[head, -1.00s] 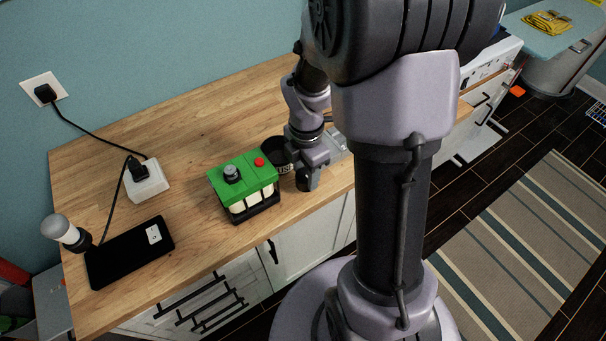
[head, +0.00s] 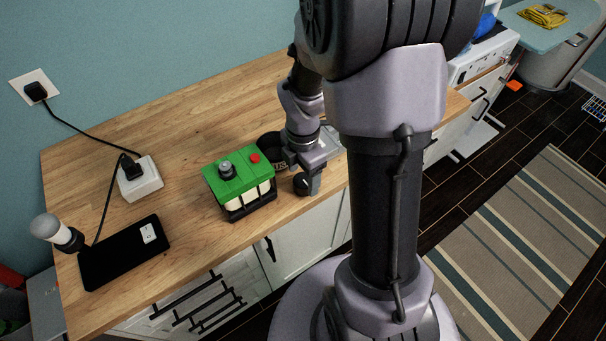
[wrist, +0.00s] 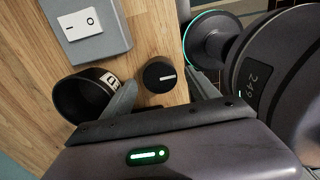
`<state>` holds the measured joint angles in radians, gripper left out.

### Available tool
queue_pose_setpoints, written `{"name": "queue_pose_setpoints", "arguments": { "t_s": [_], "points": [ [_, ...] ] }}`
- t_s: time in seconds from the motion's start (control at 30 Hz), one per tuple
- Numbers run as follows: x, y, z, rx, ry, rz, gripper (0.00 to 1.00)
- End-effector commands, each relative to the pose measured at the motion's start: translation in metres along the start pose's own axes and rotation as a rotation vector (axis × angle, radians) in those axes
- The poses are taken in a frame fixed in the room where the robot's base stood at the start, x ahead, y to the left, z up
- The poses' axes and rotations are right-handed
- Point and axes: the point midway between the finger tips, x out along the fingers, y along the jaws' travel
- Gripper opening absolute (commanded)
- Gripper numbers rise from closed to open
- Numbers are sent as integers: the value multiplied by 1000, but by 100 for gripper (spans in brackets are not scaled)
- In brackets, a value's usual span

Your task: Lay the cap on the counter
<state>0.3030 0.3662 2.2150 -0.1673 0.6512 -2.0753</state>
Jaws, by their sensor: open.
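The cap appears to be the small round black piece with a white line (wrist: 160,75). In the wrist view it lies between the spread fingers of my gripper (wrist: 165,92), over the wood, with gaps on both sides. In the head view a dark disc (head: 302,184), apparently the same cap, shows beside my gripper (head: 309,184) near the counter's front edge. Whether it rests on the wood is unclear. My gripper is open. The wooden counter (head: 205,115) runs along the wall.
A green-topped box (head: 238,186) stands just left of my gripper. A black round open thing with lettering (wrist: 85,97) is close to the left finger. A grey box with a white switch (wrist: 85,25) lies beyond.

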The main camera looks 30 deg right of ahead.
Motion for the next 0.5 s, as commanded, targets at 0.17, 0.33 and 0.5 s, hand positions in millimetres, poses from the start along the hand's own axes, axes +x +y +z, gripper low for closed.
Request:
{"name": "queue_pose_setpoints", "arguments": {
  "t_s": [0.17,0.33,0.5],
  "points": [
    [-57,1,0,0,-2,6,69],
    [-98,1,0,0,-2,4,69],
    [-119,0,-3,33,-1,13,69]
  ]
}}
